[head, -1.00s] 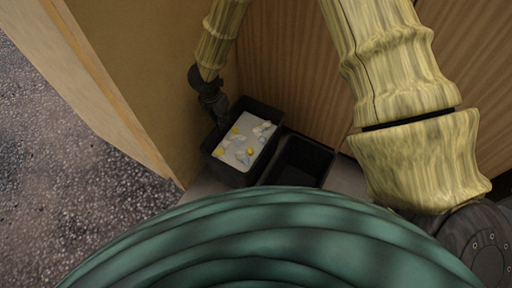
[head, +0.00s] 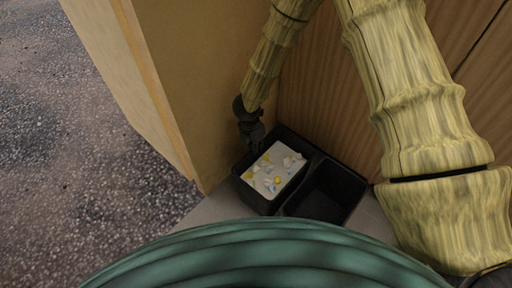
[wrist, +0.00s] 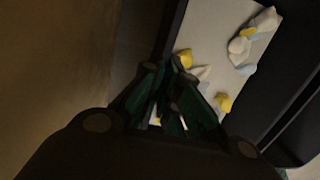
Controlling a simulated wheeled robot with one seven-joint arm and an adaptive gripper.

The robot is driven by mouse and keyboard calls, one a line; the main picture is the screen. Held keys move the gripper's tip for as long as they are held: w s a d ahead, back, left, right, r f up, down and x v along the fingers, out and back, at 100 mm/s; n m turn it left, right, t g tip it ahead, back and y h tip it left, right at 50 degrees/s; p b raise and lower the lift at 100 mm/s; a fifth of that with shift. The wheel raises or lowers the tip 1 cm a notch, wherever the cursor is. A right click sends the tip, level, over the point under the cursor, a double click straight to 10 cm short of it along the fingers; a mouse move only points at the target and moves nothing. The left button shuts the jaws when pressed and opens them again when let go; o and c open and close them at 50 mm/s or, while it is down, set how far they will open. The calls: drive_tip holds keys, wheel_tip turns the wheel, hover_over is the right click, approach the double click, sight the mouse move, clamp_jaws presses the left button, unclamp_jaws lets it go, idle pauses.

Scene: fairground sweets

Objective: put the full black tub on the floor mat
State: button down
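The full black tub (head: 258,202) stands in the corner by the wooden panels. It holds a white filling with yellow, white and pale blue pieces. My gripper (head: 256,146) is at its far left rim, pointing down. In the wrist view my gripper (wrist: 166,68) has its green-dark fingers drawn close together at the tub's wall (wrist: 174,30), and they look shut on it. The exact contact is dark and hard to see. A smooth grey floor patch (head: 218,207) shows below the tub; I cannot tell whether it is the floor mat.
An empty black tub (head: 348,197) stands close against the right side of the full one. A tan panel (head: 205,75) rises at the left and a ribbed wooden wall (head: 325,105) behind. Rough speckled ground (head: 70,150) lies open at the left.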

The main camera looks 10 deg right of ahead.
idle(0.3)
drive_tip(key=c, duration=1.6)
unclamp_jaws()
drive_tip(key=shift+c, duration=0.2)
drive_tip(key=shift+r, duration=0.1)
wheel_tip(320, 180, up, 12)
drive_tip(key=a+p, duration=0.1)
drive_tip(key=p, duration=0.3)
drive_tip(key=shift+s+a+p, duration=0.15)
drive_tip(key=shift+a+p, duration=0.15)
